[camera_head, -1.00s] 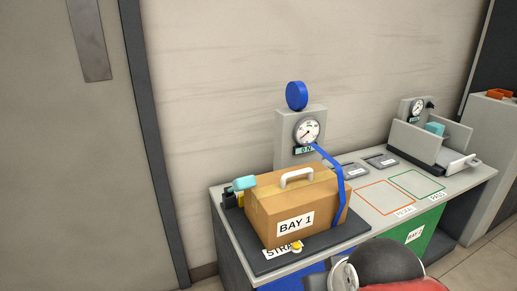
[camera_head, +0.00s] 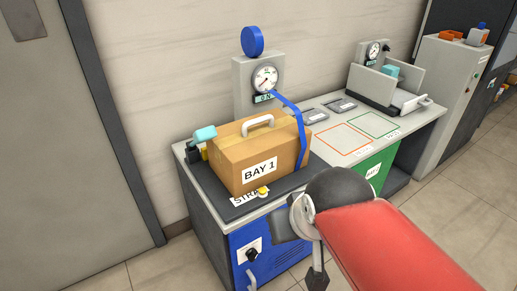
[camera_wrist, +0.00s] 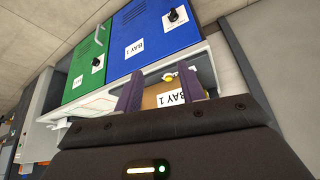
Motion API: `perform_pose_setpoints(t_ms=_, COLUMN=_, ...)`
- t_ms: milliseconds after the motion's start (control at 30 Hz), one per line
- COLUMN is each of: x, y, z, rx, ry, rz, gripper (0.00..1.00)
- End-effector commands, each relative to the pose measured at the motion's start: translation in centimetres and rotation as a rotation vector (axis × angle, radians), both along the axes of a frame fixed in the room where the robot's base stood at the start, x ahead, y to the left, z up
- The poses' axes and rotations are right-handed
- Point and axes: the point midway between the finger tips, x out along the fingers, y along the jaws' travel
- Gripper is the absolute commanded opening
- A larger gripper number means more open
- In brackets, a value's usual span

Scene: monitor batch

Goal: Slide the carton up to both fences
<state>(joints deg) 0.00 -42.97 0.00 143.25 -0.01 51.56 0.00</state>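The carton (camera_head: 256,158), brown with a white handle on top and a BAY 1 label in front, sits upright on a dark plate (camera_head: 215,192) at the left of the bench. Its label end also shows in the wrist view (camera_wrist: 165,98), partly hidden by my fingers. A blue strap (camera_head: 302,140) runs from beside the gauge down the carton's right end. I cannot clearly make out the two fences; the carton hides the plate's back. My gripper (camera_wrist: 158,90) is open, its dark fingers spread with nothing visibly gripped. In the head view my red arm reaches toward the bench front.
A teal-tipped black piece (camera_head: 204,135) stands at the carton's left. A gauge post (camera_head: 262,80) with a blue disc rises behind. A yellow knob (camera_head: 262,190) is on the plate's front. Orange and green outlines mark bare bench to the right. A blue door (camera_head: 262,245) is below.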

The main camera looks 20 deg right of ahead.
Motion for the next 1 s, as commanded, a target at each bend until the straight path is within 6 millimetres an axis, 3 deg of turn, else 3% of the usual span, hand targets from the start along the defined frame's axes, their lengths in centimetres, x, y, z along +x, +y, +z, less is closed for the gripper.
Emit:
perform_pose_setpoints(t_ms=433, x=0.0, y=0.0, z=0.0, rx=0.0, ry=0.0, rz=0.0, gripper=0.39)
perform_pose_setpoints(t_ms=633, x=1.1, y=-0.1, z=1.0, rx=-0.003, ry=0.026, rz=0.001, gripper=0.16)
perform_pose_setpoints(t_ms=767, x=4.1, y=-0.5, z=3.5, rx=-0.008, ry=0.103, rz=0.004, gripper=0.0)
perform_pose_setpoints(t_ms=1000, x=12.3, y=-1.8, z=8.1, rx=-0.015, ry=0.31, rz=0.017, gripper=0.0)
